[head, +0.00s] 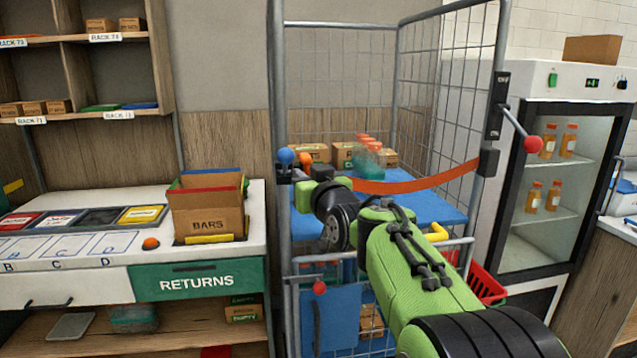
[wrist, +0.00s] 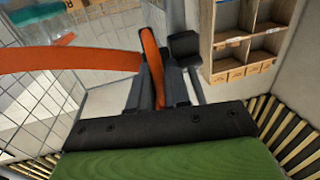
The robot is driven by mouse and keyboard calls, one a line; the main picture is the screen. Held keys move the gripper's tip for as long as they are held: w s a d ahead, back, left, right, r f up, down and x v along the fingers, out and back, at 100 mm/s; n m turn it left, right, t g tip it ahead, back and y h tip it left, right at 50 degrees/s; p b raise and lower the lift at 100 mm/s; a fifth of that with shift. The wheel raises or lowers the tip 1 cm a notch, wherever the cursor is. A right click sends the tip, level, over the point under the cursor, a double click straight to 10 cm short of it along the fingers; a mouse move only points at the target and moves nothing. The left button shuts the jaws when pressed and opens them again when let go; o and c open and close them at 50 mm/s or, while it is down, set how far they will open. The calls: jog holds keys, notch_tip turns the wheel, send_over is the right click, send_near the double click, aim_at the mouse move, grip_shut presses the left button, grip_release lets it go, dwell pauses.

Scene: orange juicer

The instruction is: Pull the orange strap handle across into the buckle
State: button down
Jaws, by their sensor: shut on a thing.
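The orange strap (head: 420,183) runs from a dark block on the cage's right post across the front opening to my gripper. In the wrist view the strap (wrist: 70,59) comes in from the left and meets its orange handle (wrist: 151,60), which stands between my fingers. My gripper (head: 306,171) is shut on the handle, close beside the cage's left post; its fingers also show in the wrist view (wrist: 160,88). A dark block, apparently the buckle (wrist: 184,45), is just right of the handle. Whether the handle touches it or is inside it cannot be told.
The cage's left post (head: 279,110) carries a blue ball knob (head: 286,156). Inside are a blue surface (head: 430,212), boxes and red-capped bottles. A red-knobbed lever (head: 532,144) stands at the right post, beside a fridge (head: 560,190). The returns counter (head: 90,262) is left.

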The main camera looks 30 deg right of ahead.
jog(key=shift+a, duration=0.35)
jog(key=c, duration=1.3)
grip_release()
jog(key=shift+w+a, duration=0.1)
jog(key=shift+o, duration=0.2)
